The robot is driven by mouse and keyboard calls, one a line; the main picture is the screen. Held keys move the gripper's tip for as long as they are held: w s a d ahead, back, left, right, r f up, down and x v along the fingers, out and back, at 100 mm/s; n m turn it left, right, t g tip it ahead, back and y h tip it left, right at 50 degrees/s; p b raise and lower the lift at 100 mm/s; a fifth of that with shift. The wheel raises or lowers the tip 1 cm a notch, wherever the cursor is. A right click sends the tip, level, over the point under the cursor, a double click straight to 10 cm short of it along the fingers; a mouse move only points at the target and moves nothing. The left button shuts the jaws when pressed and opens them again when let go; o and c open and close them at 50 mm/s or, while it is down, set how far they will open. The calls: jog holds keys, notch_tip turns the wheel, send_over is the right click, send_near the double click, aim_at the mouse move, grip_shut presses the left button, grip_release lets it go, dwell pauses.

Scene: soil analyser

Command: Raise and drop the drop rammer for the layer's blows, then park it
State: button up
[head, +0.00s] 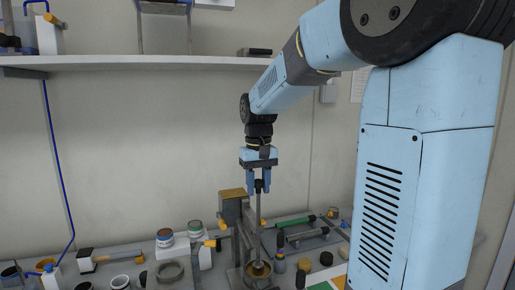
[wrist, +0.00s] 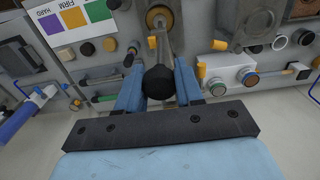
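The drop rammer (head: 259,220) stands upright as a slim grey rod with a dark round knob (wrist: 159,83) on top. Its lower end meets the brass-coloured mould (head: 258,269) on the bench; the mould also shows at the top of the wrist view (wrist: 159,16). How deep the foot sits inside cannot be seen. My gripper (head: 258,188) points straight down over the rammer. Its two blue fingers lie on either side of the knob with no clear gap, so it looks shut on the rammer top.
A grey stand with a wooden-coloured top (head: 232,194) rises close left of the rammer. Tins (head: 165,238) and a grey ring (head: 170,271) lie to the left. A green-handled tool (head: 297,221) lies to the right. A colour card (wrist: 70,18) is on the bench. A shelf (head: 150,62) runs above.

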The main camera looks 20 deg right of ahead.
jog(key=c, duration=0.4)
jog(key=shift+r, duration=3.9)
jog(key=shift+c, duration=0.2)
jog(key=o, duration=1.1)
jog(key=shift+r, duration=1.5)
jog(key=shift+c, duration=0.6)
